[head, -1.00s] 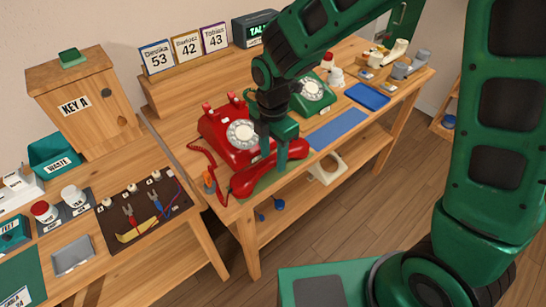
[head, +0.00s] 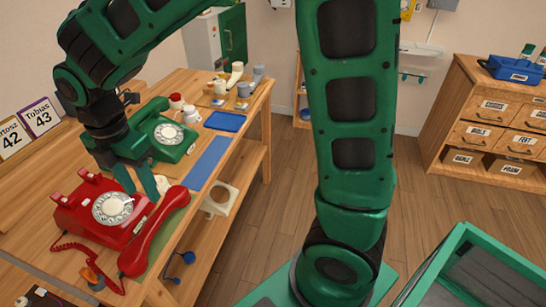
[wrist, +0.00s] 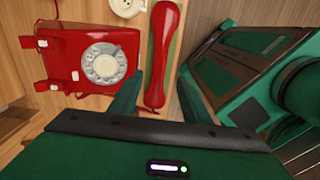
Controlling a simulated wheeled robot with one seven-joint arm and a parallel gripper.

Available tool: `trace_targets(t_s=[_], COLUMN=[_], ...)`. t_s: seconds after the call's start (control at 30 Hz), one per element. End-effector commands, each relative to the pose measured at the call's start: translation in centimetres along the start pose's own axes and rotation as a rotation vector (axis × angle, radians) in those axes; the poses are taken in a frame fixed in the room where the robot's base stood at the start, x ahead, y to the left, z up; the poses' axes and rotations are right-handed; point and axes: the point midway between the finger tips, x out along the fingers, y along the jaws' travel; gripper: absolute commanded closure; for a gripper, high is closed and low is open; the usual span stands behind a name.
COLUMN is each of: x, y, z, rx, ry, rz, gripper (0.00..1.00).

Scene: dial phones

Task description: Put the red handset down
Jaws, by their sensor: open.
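The red handset (head: 154,232) lies along the front edge of the bench, on a green mat (head: 172,240), beside the red dial phone (head: 98,212). The phone's two cradle prongs are bare. In the wrist view the handset (wrist: 163,50) lies lengthwise to the right of the phone (wrist: 90,60). My gripper (head: 140,183) is open and empty above the far end of the phone and handset. In the wrist view its fingers (wrist: 160,88) stand either side of the handset's near end, apart from it as far as I can tell.
A green dial phone (head: 165,135) stands behind my gripper. A blue mat (head: 208,162) and a blue tray (head: 225,121) lie further along the bench, with cups beyond.

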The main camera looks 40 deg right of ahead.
Motion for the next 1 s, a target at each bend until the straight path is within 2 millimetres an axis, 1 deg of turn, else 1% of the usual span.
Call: trace_targets(t_s=[0.07, 0.17, 0.2, 0.27, 0.3, 0.37, 0.4, 0.47, 0.5, 0.57, 0.6, 0.7, 0.73, 0.8, 0.83, 0.9, 1.0], x=[-0.3, -1.2, -1.6, -2.2, -2.6, -3.1, -3.3, -3.5, -3.6, -3.6, -3.5, -3.2, -3.0, -2.8, -2.6, -2.5, -2.3], y=[-0.8, -3.4, -4.9, -7.7, -9.9, -13.2, -15.5, -18.9, -21.2, -24.6, -26.8, -31.1, -32.2, -34.2, -34.8, -35.9, -36.6], z=[1.6, 5.4, 7.4, 10.4, 12.2, 14.5, 15.8, 17.3, 18.1, 18.8, 19.1, 19.1, 18.9, 18.6, 18.4, 18.1, 18.0], rx=[0.083, 0.312, 0.440, 0.662, 0.818, 1.048, 1.203, 1.434, 1.587, 1.812, 1.957, 2.270, 2.349, 2.503, 2.554, 2.642, 2.702], ry=[-0.008, -0.025, -0.032, -0.043, -0.049, -0.055, -0.057, -0.057, -0.055, -0.049, -0.044, -0.026, -0.021, -0.010, -0.006, 0.002, 0.008], rz=[0.000, 0.004, 0.006, 0.007, 0.009, 0.012, 0.014, 0.016, 0.017, 0.016, 0.015, 0.009, 0.006, -0.002, -0.005, -0.010, -0.015], gripper=[0.57, 0.57, 0.57, 0.57, 0.57, 0.57, 0.57, 0.57, 0.57, 0.57, 0.57, 0.57, 0.57, 0.57, 0.57, 0.57, 0.57])
